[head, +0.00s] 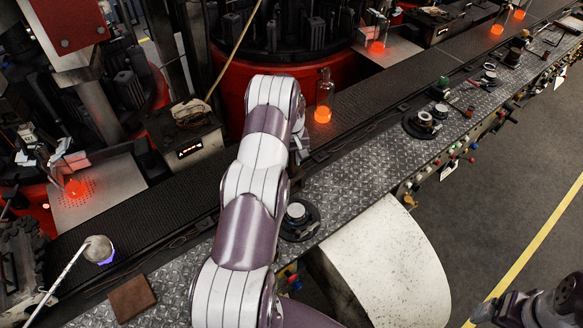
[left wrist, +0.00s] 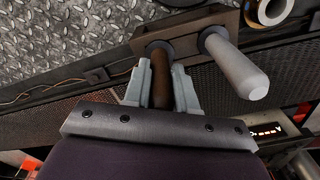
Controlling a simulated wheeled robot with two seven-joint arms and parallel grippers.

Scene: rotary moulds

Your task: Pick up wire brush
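In the left wrist view, a dark brown round handle (left wrist: 160,82), which I take for the wire brush's, rises from a brown slotted block (left wrist: 184,30). Its bristles are hidden. The two grey fingers of my left gripper (left wrist: 161,86) lie along both sides of the handle, with little or no gap, and appear shut on it. In the head view my left arm reaches away over the bench, and its gripper (head: 300,145) is mostly hidden behind the arm. Part of my right arm shows at the lower right; its gripper cannot be made out.
A pale grey handle (left wrist: 238,66) stands in the same block, close beside the fingers. A dark round mould part (head: 300,220) sits on the metal tread-plate bench (head: 360,180). A glowing bottle (head: 323,100) stands behind, and a brown block (head: 132,298) lies at the lower left.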

